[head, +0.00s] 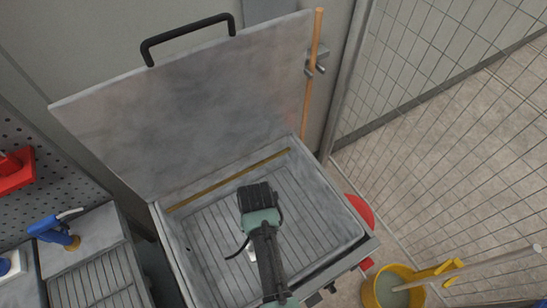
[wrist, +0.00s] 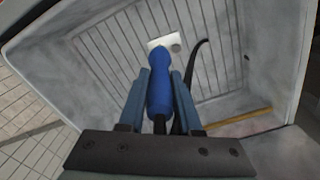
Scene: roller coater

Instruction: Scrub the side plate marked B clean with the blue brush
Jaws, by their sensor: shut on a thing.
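My gripper (wrist: 159,76) is shut on a blue handle (wrist: 160,90), which looks like that of the blue brush. The handle lies between the two fingers in the wrist view; its bristles are not visible. I can read no letter B and cannot identify the side plate.
The grey basin (head: 180,250) has its lid (head: 190,105) raised behind it. A thin black curved hose or cord (wrist: 203,45) is beside the handle. A blue tool (head: 45,228) rests on the left unit. A yellow bucket (head: 372,292) and mesh fence (head: 430,90) stand at right.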

